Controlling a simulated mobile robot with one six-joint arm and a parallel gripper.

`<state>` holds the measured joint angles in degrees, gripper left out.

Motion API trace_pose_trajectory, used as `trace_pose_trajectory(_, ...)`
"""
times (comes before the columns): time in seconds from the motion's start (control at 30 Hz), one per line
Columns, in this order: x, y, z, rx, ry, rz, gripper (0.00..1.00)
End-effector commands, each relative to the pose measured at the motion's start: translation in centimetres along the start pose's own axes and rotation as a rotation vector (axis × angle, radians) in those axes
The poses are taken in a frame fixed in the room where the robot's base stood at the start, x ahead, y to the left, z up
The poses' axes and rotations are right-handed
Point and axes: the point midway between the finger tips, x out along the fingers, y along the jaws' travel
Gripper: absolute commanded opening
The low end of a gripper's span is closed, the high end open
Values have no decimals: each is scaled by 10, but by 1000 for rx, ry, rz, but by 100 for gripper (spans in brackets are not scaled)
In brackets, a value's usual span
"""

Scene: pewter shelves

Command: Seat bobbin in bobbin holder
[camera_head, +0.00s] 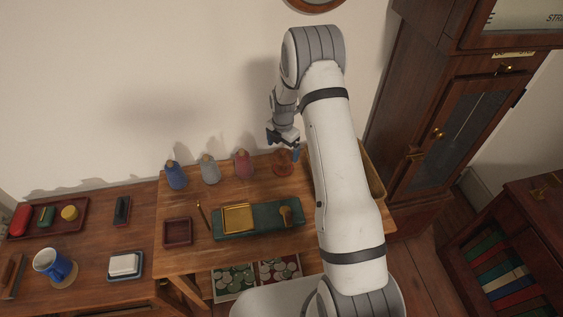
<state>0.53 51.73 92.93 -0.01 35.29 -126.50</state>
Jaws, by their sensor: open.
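My gripper (283,138) hangs above the back of the wooden table, near its right side, open. Just below it stands a reddish-brown round piece (282,162), which may be the bobbin holder. A small blue piece (296,155) shows beside it, partly behind my arm; I cannot tell if it is a bobbin. Three thread-cone-like things stand upright along the back edge, left of the gripper: blue (176,176), grey (210,170) and pink (243,165). I cannot tell whether the gripper touches anything.
A green mat (260,228) bears a gold tray (238,217). A dark red box (177,232) sits left of it. Open drawers (233,281) hold several round pieces. A tall cabinet (440,130) stands right. My arm hides the table's right part.

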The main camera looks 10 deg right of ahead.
Motion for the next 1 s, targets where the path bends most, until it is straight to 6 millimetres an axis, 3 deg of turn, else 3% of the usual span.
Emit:
trace_pose_trajectory(0.3,41,-2,-2,1,1,-1,99)
trace_pose_trajectory(0.57,44,-2,-2,1,0,0,99)
trace_pose_trajectory(1.0,44,-2,-2,0,0,-1,63)
